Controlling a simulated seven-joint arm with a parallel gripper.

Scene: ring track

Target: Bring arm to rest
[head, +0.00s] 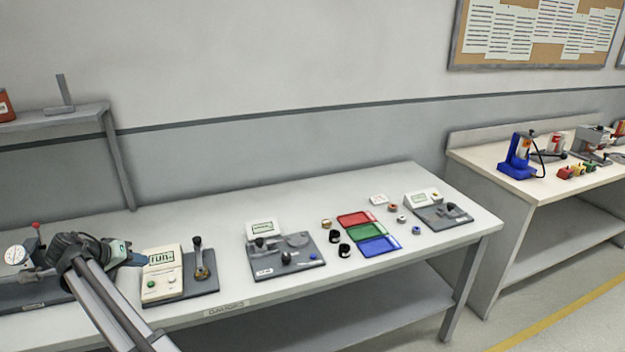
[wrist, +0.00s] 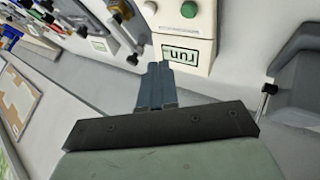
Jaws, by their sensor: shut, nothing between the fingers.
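My arm comes up from the bottom left of the head view. My gripper (head: 136,259) is at its end, over the left part of the white bench (head: 225,318), just left of a cream box (head: 162,273) with a display and buttons. In the wrist view my gripper (wrist: 157,68) shows its two fingers together, with nothing between them. The fingertips point at the cream box (wrist: 187,35), whose display reads "run". I cannot tell the exact gap between the fingertips and the box.
A gauge device (head: 15,255) stands left of my gripper. A lever fixture (head: 201,270) is right of the cream box. Farther right are a grey fixture (head: 285,255), red, green and blue trays (head: 363,233) and another fixture (head: 438,212). A shelf (head: 50,118) is at the back left.

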